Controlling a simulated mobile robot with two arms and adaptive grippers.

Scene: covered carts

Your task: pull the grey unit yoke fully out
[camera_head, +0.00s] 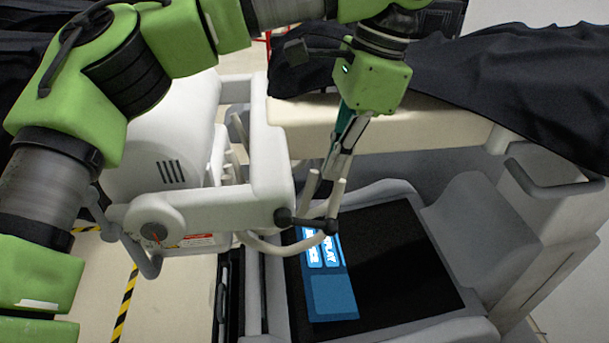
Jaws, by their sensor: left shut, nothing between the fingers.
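The grey unit (165,160) stands left of centre, with a vented side panel. What looks like its yoke is the pale grey bent bar (235,208), which runs from a round knob (152,224) at the left to a dark-tipped end near the picture's middle. My left gripper (328,180) comes down from the upper right. Its fingers are shut and empty, close to the bar's right end and pale upright rods there. I cannot tell whether they touch. My right gripper is not in view.
A console with a black panel and blue-labelled display (332,290) lies below the gripper. A grey handle (555,183) is at the right. Black cloth (500,80) covers a cart behind. Yellow-black tape (125,305) marks the pale surface lower left.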

